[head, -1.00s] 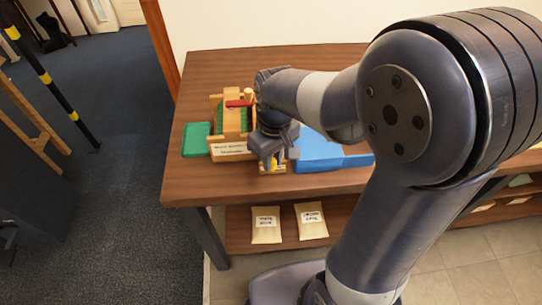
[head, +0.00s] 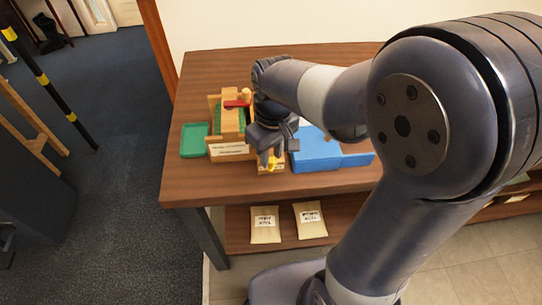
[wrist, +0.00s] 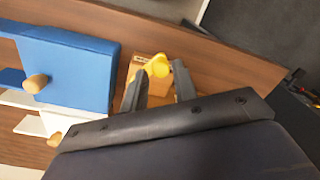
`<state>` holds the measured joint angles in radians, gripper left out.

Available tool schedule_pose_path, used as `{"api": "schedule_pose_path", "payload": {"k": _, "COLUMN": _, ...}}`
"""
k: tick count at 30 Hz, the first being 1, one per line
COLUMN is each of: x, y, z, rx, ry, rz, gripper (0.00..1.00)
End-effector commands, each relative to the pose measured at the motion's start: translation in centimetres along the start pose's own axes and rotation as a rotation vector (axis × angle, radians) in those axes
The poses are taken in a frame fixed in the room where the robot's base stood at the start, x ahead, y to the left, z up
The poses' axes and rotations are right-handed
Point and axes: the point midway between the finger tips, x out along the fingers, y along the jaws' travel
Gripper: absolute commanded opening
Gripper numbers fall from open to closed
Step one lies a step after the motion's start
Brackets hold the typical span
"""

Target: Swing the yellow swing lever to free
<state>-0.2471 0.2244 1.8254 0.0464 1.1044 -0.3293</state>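The yellow swing lever (head: 271,166) is on a small wooden block (head: 262,170) near the front edge of the bench. In the wrist view the lever (wrist: 158,67) is a rounded yellow piece on its wooden block (wrist: 150,61). My gripper (head: 271,160) is just above it, pointing down. In the wrist view my gripper (wrist: 161,72) has its two dark fingers apart, with the lever at the gap between the tips. I cannot tell whether either finger touches it. Part of the lever is hidden by the gripper in the head view.
A blue block (head: 318,152) is just right of the gripper. A wooden fixture with a red piece (head: 237,103) stands to the left, with a green tray (head: 194,140) beyond it. The wooden bench (head: 220,188) is clear along its front. Labelled packets (head: 265,224) lie on the lower shelf.

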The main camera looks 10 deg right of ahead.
Motion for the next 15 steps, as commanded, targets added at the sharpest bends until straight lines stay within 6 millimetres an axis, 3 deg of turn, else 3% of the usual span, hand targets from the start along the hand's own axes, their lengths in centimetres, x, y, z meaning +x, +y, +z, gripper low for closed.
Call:
{"api": "schedule_pose_path", "payload": {"k": 9, "x": -6.5, "y": 0.0, "z": -0.1, "rx": 0.000, "ry": 0.005, "rz": 0.002, "gripper": 0.28}}
{"api": "schedule_pose_path", "payload": {"k": 15, "x": -8.5, "y": 0.0, "z": 0.0, "rx": 0.000, "ry": 0.002, "rz": 0.001, "gripper": 0.28}}
